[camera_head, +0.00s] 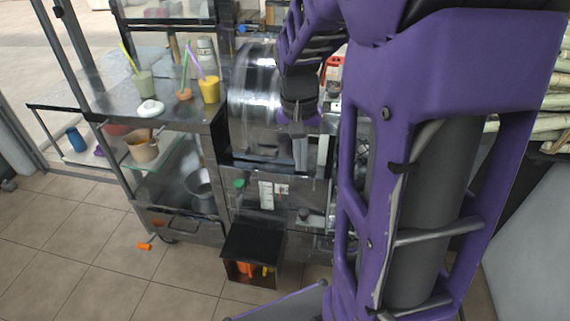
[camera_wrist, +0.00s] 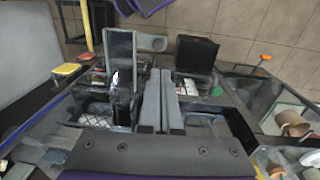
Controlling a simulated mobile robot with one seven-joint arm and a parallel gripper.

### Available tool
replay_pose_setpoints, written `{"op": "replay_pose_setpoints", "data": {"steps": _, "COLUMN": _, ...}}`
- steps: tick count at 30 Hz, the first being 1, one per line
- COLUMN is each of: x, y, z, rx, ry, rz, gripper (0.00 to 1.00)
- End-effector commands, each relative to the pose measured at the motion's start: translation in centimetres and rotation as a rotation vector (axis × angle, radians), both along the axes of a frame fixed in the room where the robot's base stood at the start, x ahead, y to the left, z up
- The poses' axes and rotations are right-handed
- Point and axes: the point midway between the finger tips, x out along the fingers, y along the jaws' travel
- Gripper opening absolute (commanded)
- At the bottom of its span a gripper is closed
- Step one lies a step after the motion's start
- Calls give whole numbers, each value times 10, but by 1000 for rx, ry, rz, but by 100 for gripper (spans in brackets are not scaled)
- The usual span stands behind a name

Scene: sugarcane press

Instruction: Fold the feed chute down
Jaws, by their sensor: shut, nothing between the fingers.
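The sugarcane press (camera_head: 255,100) is a shiny metal machine in the middle of the head view. In the head view a pale upright strip (camera_head: 322,150) may be the same panel, mostly hidden by my arm. My gripper (camera_wrist: 160,76) is shut and empty, its two grey fingers side by side. It is just right of the panel in the wrist view, with a narrow gap showing. In the head view my gripper (camera_head: 298,112) is over the press front.
A metal counter (camera_head: 105,98) with drinks stands left of the press. A black open box (camera_head: 252,242) sits low in front. Cane stalks (camera_head: 548,125) are stacked at right. Floor at front left is clear.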

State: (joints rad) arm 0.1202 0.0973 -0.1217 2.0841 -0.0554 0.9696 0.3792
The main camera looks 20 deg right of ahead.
Motion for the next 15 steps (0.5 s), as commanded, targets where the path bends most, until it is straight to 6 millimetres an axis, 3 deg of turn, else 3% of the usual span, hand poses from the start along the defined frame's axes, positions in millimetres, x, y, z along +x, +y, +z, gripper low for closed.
{"op": "replay_pose_setpoints", "data": {"steps": 5, "x": -3, "y": -1, "z": -18, "rx": 2, "ry": 10, "rz": -9, "gripper": 0}}
{"op": "replay_pose_setpoints", "data": {"steps": 15, "x": -5, "y": -4, "z": -89, "rx": 3, "ry": 11, "rz": -7, "gripper": 0}}
